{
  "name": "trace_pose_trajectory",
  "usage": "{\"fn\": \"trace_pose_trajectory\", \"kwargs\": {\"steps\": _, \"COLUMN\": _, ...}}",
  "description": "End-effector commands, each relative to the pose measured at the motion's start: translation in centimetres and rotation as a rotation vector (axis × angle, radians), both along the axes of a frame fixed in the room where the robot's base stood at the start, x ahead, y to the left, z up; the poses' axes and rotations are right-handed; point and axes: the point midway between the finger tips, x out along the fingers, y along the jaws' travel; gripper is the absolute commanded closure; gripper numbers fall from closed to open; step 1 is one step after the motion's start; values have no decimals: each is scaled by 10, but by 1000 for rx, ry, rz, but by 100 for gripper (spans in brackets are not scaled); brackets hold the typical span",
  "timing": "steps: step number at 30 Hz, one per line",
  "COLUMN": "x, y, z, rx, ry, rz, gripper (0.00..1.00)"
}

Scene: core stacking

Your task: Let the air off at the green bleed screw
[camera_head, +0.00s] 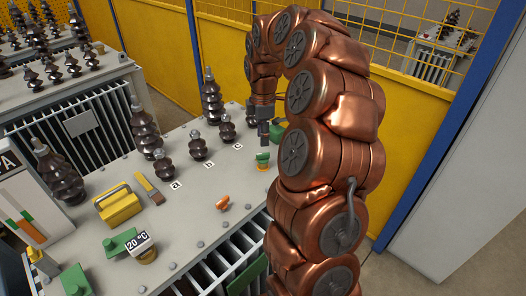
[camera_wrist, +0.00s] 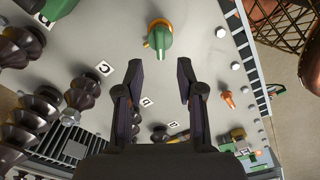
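A green bleed screw (camera_head: 263,157) on a brass base stands at the right end of the grey transformer lid (camera_head: 195,235), near label "c". In the wrist view the green screw (camera_wrist: 160,40) is beyond my fingertips, near the top middle, its brass base showing beneath it. My gripper (camera_head: 264,112) hangs above the lid, up from the screw in the head view. In the wrist view my gripper (camera_wrist: 160,66) is open, with nothing between its two fingers, apart from the screw.
Dark ribbed bushings (camera_head: 211,97) stand along the lid, with smaller ones (camera_head: 198,147) by the labels. An orange part (camera_head: 223,202), a yellow-handled block (camera_head: 118,205), a brush (camera_head: 149,190) and a "20 °C" gauge (camera_head: 140,243) are also on the lid. A yellow fence stands behind.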

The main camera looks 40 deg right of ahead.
Motion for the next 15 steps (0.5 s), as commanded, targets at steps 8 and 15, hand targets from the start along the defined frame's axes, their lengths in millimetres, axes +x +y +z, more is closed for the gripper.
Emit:
{"fn": "trace_pose_trajectory", "kwargs": {"steps": 8, "x": -1, "y": 1, "z": -36, "rx": 3, "ry": 3, "rz": -2, "gripper": 62}}
{"fn": "trace_pose_trajectory", "kwargs": {"steps": 15, "x": -1, "y": 1, "z": -64, "rx": 2, "ry": 2, "rz": -2, "gripper": 62}}
